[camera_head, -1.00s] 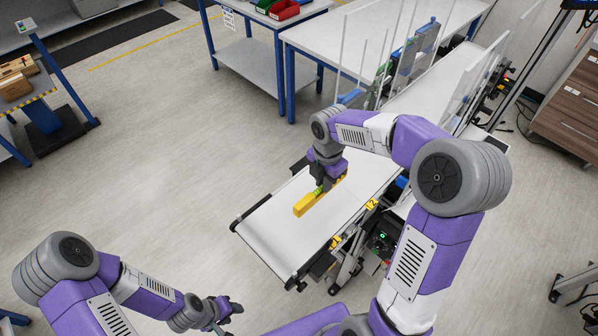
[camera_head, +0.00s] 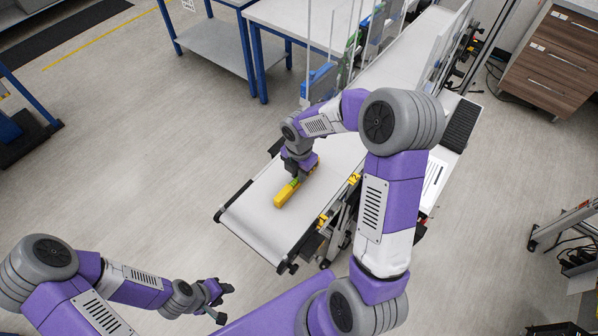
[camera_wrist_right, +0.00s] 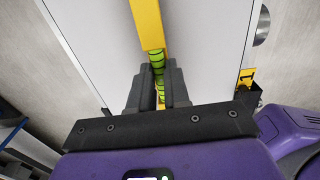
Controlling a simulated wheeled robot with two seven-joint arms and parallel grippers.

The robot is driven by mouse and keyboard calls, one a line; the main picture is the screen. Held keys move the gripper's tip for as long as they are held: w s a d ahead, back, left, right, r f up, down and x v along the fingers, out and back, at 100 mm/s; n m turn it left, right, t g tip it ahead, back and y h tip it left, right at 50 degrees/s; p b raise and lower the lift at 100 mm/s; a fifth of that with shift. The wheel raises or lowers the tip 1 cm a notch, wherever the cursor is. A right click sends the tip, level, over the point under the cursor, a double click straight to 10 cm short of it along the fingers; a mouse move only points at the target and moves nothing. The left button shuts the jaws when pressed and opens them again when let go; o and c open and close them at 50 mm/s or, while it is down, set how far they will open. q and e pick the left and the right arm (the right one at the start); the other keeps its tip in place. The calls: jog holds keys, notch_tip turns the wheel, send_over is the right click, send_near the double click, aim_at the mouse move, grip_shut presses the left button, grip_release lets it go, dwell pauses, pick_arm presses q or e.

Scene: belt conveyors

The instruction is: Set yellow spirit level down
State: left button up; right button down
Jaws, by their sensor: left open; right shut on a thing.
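The yellow spirit level (camera_head: 284,196) with a green middle is over the near end of the white conveyor belt (camera_head: 252,222). My right gripper (camera_head: 296,179) is above the belt and shut on the level's green part. In the right wrist view the level (camera_wrist_right: 147,25) runs up between the fingers of the gripper (camera_wrist_right: 158,88), above the pale belt (camera_wrist_right: 95,35). The gripper hides part of the level in the head view. I cannot tell whether the level touches the belt. My left gripper (camera_head: 226,303) is open and empty, off to the left of the belt, over the floor.
The belt around the level is clear. Clear upright panels (camera_head: 335,45) and a blue-legged table (camera_head: 290,28) stand farther back. A wooden drawer cabinet (camera_head: 553,60) is at the back right. Yellow brackets (camera_head: 354,179) line the belt's right edge. Open floor lies to the left.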

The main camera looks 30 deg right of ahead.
jog(key=shift+f, duration=0.15)
jog(key=c, duration=1.1)
grip_release()
notch_tip(320, 180, up, 12)
jog(key=shift+r+p, duration=0.25)
jog(key=shift+p, duration=0.15)
